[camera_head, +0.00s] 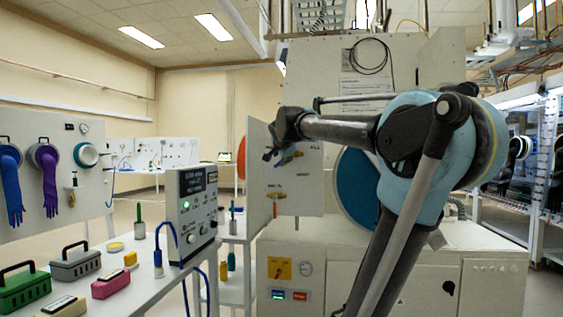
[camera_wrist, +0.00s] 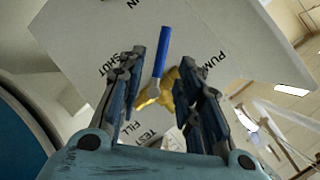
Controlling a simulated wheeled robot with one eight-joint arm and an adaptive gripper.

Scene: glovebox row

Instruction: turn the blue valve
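The blue valve has a straight blue lever (camera_wrist: 163,50) on a brass body (camera_wrist: 166,88), mounted on a pale panel lettered PUMP, SHUT, TEST and IN. In the wrist view, my gripper (camera_wrist: 163,66) is open, with one finger on each side of the lever and a visible gap to each. The lever points up in that view, and I cannot tell how deep the fingers reach. In the head view, my gripper (camera_head: 271,153) is at the upper part of the panel, and the blue lever (camera_head: 291,158) shows small just beside it.
A second valve with a red handle (camera_head: 275,195) sits lower on the same panel. A blue round door (camera_head: 356,190) is behind my arm. A grey instrument box (camera_head: 192,212) and several toolboxes, including a green one (camera_head: 24,288), stand on the bench at left.

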